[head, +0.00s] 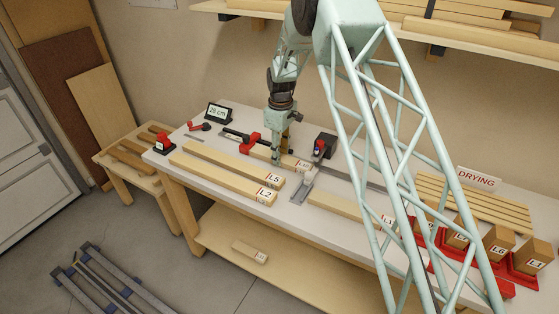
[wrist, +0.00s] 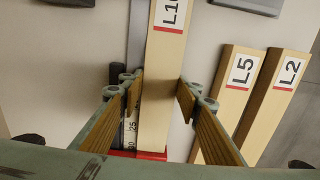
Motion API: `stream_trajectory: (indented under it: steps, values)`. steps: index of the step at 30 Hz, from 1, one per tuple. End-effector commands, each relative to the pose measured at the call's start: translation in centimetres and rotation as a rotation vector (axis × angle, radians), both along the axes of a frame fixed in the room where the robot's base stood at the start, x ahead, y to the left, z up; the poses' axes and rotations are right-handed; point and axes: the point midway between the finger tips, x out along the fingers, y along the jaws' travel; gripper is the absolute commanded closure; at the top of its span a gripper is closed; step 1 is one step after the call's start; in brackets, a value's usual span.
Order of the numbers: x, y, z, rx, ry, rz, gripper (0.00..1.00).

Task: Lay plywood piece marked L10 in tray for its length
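The plywood piece L10 (head: 289,160) lies on the bench along a measuring ruler, partly hidden by my gripper in the head view. In the wrist view, L10 (wrist: 160,75) runs between my gripper's fingers (wrist: 158,92), its label near the top edge. The fingers stand apart on either side of it; a strip of ruler (wrist: 130,130) shows between the left finger and the wood. My gripper (head: 279,154) points down over L10. Red trays (head: 525,273) at the bench's right hold upright blocks, including L6 (head: 497,240) and L1 (head: 531,257); tray length marks are not readable.
Pieces L5 (head: 225,160) and L2 (head: 215,175) lie in front of L10. Another labelled piece (head: 340,208) lies to the right, partly behind my arm. A display (head: 217,112) reads 26 cm. Slats lie by the DRYING sign (head: 477,180). A block lies on the lower shelf (head: 290,262).

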Motion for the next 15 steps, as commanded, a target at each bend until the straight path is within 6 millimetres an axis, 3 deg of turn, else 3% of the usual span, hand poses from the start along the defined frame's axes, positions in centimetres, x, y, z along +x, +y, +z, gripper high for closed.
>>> stream_trajectory:
  steps: [15]
  values:
    - [-0.51,0.27,0.10,0.000,0.000,0.000,0.81]
